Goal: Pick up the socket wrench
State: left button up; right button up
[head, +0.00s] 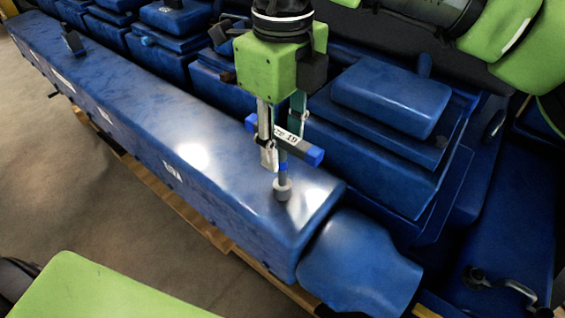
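The socket wrench (284,135) is a T-shaped tool in the head view. It has a dark crossbar with blue ends, a pale label with "19" on it, and a thin stem down to a grey socket (282,189). It is upright over the long blue cover. I cannot tell whether the socket touches the cover. My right gripper (284,145) points down from above, its fingers on either side of the crossbar, one in front and one behind. Whether they are closed tightly on it is not clear. My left gripper is not in view.
The long blue engine cover (130,105) runs from the upper left to the centre. Blue raised blocks (390,95) stand behind it on the right. A rounded blue part (360,262) is at its near end. A dark curved handle (505,285) lies at lower right. Brown floor (70,190) is clear at left.

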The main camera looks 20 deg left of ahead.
grip_shut()
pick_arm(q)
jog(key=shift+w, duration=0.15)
pick_arm(e)
jog(key=shift+r, duration=0.15)
